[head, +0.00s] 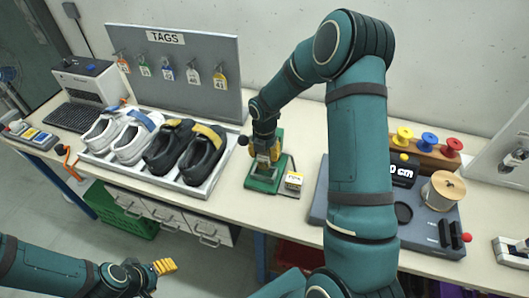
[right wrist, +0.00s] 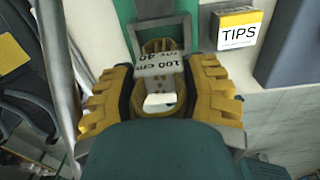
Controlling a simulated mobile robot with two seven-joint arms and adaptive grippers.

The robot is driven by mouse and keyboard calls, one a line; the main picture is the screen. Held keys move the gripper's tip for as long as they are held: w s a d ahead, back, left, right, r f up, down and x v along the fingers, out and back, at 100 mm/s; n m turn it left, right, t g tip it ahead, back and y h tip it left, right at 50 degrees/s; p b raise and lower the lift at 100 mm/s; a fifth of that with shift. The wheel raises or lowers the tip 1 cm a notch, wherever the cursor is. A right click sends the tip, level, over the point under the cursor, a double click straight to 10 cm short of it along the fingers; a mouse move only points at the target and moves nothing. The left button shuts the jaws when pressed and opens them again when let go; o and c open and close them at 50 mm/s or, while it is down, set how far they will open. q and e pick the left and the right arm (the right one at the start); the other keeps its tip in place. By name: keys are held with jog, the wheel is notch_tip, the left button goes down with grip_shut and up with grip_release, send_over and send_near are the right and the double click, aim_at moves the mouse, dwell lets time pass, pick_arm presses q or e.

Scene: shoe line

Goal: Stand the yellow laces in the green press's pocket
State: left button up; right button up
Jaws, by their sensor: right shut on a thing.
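My right gripper (right wrist: 162,103) is shut on the yellow laces (right wrist: 158,46), a looped bundle with a white band reading "100 cm 40". The green press (head: 264,184) stands on the bench right of the shoe tray, and my right gripper (head: 266,158) is directly over it. In the right wrist view the press's green body (right wrist: 122,12) and a grey frame (right wrist: 187,30) show beyond the fingers. The laces' far end overlaps this frame; I cannot tell whether it is inside. My left gripper (head: 165,267) is in front of the bench, away from the press.
A TIPS box (head: 294,180) stands close at the press's right. A tray (head: 197,187) of white and black shoes is to the left. A grey mat with a wooden spool (head: 443,190) is to the right. A TAGS board (head: 180,62) rises behind.

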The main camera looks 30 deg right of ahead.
aim_at(264, 161)
jog(key=shift+f+b, duration=1.15)
jog(key=shift+f, duration=0.8)
jog(key=o, duration=1)
jog(key=shift+o, duration=0.2)
